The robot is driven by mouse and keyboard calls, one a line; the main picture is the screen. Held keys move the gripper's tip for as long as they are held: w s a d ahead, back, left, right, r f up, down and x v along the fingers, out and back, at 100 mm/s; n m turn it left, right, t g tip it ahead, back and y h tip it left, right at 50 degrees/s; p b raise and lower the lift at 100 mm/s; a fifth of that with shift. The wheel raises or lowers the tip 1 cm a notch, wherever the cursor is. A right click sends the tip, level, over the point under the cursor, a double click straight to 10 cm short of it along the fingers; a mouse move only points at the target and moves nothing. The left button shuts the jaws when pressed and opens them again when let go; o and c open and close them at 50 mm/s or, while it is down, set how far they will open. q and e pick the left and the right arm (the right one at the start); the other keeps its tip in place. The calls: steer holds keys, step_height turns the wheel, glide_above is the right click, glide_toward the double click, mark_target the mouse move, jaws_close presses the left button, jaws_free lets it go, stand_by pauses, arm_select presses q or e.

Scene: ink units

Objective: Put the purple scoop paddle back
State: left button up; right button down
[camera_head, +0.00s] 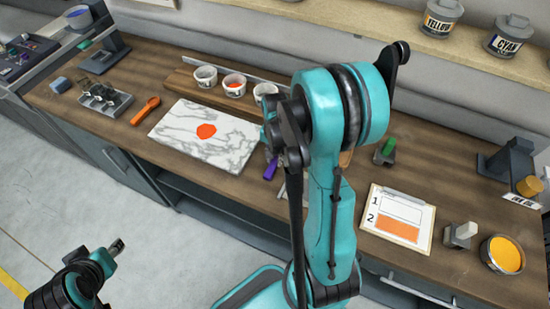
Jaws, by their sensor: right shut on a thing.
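The purple scoop paddle (270,169) shows as a short purple piece at the right edge of the marble slab (225,160). My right gripper (270,152) is just above it and shut on it; the fingers are small and partly hidden by my teal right arm. I cannot tell whether the paddle touches the table. My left gripper (117,247) is low at the left, over the floor and away from the table; its fingers are too small to read.
An orange scoop (145,111) lies left of the slab, which bears an orange blob. White cups (206,77) stand behind it on a wooden board. A grey tray (105,98) is at left. A clipboard (397,216) and yellow tin (503,254) are at right.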

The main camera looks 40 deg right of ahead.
mark_target(275, 161)
steer(key=c, duration=1.4)
jaws_free()
steer(key=shift+o, duration=0.2)
step_height(275, 161, up, 12)
steer(key=p, duration=0.3)
steer(key=s+a+r+n+t, duration=0.2)
steer(key=a+r+n+t, duration=0.1)
steer(key=a+n, duration=0.3)
steer(key=s+a+r+n+t, duration=0.3)
steer(key=a+r+n+t, duration=0.1)
steer(key=a, duration=0.6)
steer(key=r+n, duration=0.1)
steer(key=n, duration=0.1)
steer(key=shift+a+n, duration=0.15)
steer(key=shift+n, duration=0.15)
steer(key=shift+f, duration=0.1)
step_height(275, 161, down, 10)
steer(key=b, duration=0.9)
steer(key=shift+b, duration=0.4)
